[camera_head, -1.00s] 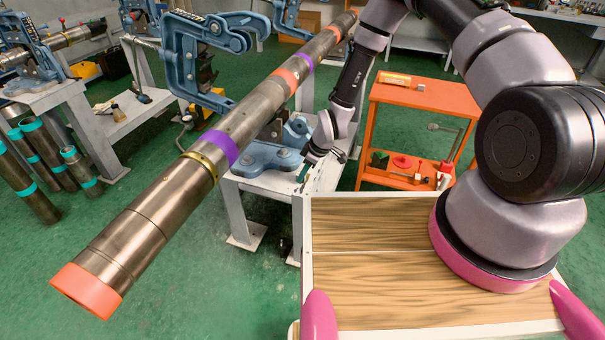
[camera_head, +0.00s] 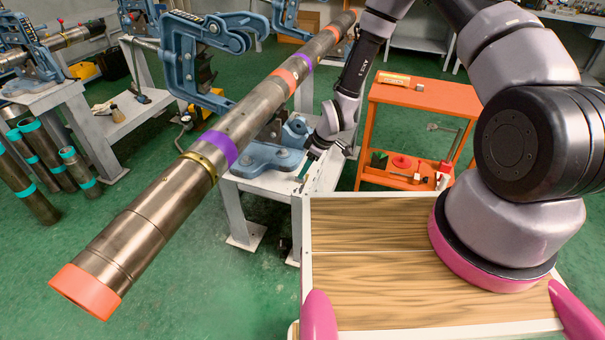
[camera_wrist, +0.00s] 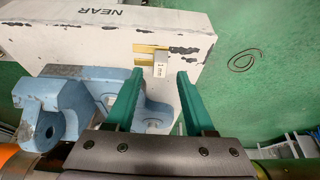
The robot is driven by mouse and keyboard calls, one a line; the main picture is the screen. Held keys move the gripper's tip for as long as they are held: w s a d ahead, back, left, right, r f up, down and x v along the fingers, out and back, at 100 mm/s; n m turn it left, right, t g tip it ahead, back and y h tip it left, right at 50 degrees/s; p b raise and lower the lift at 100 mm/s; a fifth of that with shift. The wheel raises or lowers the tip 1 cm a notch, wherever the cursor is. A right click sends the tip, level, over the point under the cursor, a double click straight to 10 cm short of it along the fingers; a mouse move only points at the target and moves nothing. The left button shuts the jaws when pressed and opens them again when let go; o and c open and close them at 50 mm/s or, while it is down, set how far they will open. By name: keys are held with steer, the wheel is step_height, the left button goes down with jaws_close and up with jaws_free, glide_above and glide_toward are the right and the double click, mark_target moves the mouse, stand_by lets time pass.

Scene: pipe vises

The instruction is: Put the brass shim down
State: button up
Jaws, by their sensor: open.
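The brass shim (camera_wrist: 148,48) shows in the wrist view as a small gold, fork-like piece with a pale tag (camera_wrist: 161,66) at its right end. It appears to lie on the pale bench top (camera_wrist: 62,42) marked NEAR. My gripper (camera_wrist: 160,74) has its two green fingers spread, with the tag in line with the gap just beyond the fingertips. Nothing is visibly held between the fingers. In the head view my gripper (camera_head: 311,160) is low over the right side of the vise bench; the shim cannot be made out there.
A blue vise (camera_head: 270,157) stands on the bench, close left of my gripper; its blue base also shows in the wrist view (camera_wrist: 60,105). A long steel pipe (camera_head: 140,225) runs diagonally above it. An orange cart (camera_head: 425,97) stands to the right.

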steer(key=v, duration=0.8)
steer(key=shift+r, duration=0.3)
steer(key=d+r+m+t+h, duration=0.1)
steer(key=d+r+m, duration=0.25)
steer(key=r, duration=0.55)
steer(key=w+d+r+m+t+h, duration=0.15)
steer(key=d+r, duration=0.35)
steer(key=r, duration=0.5)
steer(key=d+r+m, duration=0.3)
steer(key=d+r, duration=0.2)
steer(key=r, duration=0.4)
steer(key=s+d+r+m+t, duration=0.1)
steer(key=s+d+r+m, duration=0.2)
steer(key=s+r, duration=0.6)
steer(key=s+d+r+m+t, duration=0.2)
steer(key=s+d+r+m, duration=0.2)
steer(key=s+r+m, duration=0.3)
steer(key=v, duration=0.5)
steer(key=shift+s+a+f, duration=0.15)
steer(key=shift+s+a, duration=0.1)
steer(key=shift+s, duration=0.1)
